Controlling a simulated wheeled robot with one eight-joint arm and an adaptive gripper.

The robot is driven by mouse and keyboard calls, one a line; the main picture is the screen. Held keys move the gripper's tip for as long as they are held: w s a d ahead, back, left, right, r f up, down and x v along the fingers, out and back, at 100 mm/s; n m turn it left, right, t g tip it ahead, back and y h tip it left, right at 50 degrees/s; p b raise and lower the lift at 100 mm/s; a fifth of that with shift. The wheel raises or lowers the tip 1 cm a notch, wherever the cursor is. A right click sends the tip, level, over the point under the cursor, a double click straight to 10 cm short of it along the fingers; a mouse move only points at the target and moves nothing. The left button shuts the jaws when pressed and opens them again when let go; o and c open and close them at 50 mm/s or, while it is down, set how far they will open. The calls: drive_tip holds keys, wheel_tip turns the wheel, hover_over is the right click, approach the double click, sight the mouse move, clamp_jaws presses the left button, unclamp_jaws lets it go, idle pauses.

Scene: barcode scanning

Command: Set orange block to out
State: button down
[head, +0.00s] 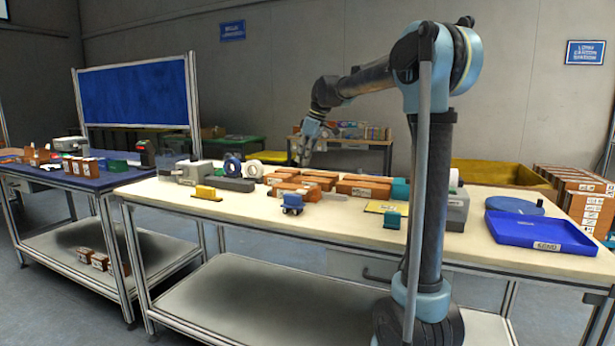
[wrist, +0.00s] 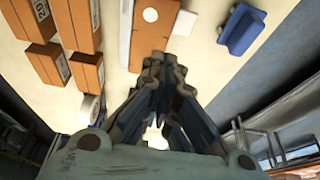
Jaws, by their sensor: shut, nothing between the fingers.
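My gripper (head: 306,150) hangs over the back of the cream table in the head view. In the wrist view its fingers (wrist: 162,62) are together, with nothing between them. Several orange-brown boxes (head: 364,188) lie on the table in front of it. Which one is the orange block I cannot tell. No place marked "out" is readable.
A blue tray (head: 540,232) with a white label lies at the right of the cream table (head: 330,222). A blue holder (head: 292,201) and a teal block (head: 392,219) stand near the front edge. A blue-topped table (head: 85,180) with small boxes is at the left.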

sight(305, 189)
drive_tip(key=x, duration=0.9)
drive_tip(key=shift+w+d+f, duration=0.1)
drive_tip(key=shift+w+d, duration=0.15)
drive_tip(key=shift+d, duration=0.05)
drive_tip(key=shift+s+d+f, duration=0.1)
drive_tip(key=shift+d+f, duration=0.2)
drive_tip(key=shift+s+d+r, duration=0.1)
drive_tip(key=shift+s+d, duration=0.2)
drive_tip(key=shift+d, duration=0.45)
drive_tip(key=shift+s+d, duration=0.3)
drive_tip(key=shift+d, duration=0.5)
drive_tip(key=shift+s, duration=0.1)
